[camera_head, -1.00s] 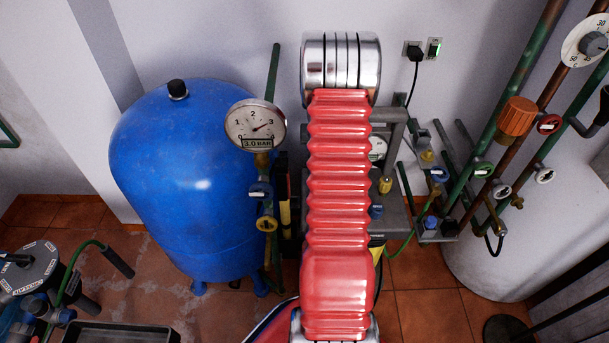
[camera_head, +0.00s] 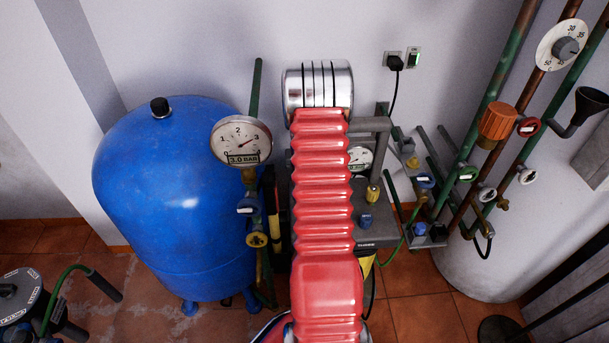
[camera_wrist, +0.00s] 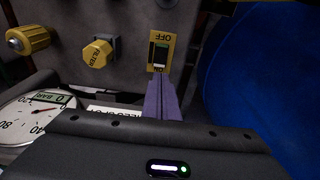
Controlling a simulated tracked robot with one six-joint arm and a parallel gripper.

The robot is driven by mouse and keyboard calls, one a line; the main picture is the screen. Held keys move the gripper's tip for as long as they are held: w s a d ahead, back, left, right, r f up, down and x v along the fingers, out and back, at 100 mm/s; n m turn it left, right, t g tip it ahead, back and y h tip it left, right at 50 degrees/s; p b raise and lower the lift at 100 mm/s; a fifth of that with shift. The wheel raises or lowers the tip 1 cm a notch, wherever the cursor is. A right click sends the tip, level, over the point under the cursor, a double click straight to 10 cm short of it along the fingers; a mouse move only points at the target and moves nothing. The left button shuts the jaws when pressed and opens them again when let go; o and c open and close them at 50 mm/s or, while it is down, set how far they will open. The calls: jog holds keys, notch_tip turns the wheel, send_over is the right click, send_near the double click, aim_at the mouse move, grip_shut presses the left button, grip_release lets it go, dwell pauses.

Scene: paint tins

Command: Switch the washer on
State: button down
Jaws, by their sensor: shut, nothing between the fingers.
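The washer (camera_head: 376,230) is a grey machine behind my red arm, which hides part of it in the head view. In the wrist view its grey panel (camera_wrist: 128,28) carries a yellow switch plate (camera_wrist: 168,38), with OFF printed upside down at the top and ON at the lower end. My gripper (camera_wrist: 161,92) has purple fingers, shut and empty, with the tips close by the ON end. Contact is unclear. The head view hides the gripper.
A yellow FILTER knob (camera_wrist: 98,53), a brass fitting (camera_wrist: 28,40) and a pressure gauge (camera_wrist: 28,119) are beside the switch. A blue tank (camera_head: 175,200) stands left of the washer. Pipes with valves (camera_head: 490,130) run at the right. A plug (camera_head: 395,63) is in the wall.

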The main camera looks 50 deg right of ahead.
jog(key=f, duration=0.5)
jog(key=d+f, duration=0.1)
jog(key=f, duration=0.2)
jog(key=shift+w, duration=0.35)
jog(key=shift+a+f, duration=0.1)
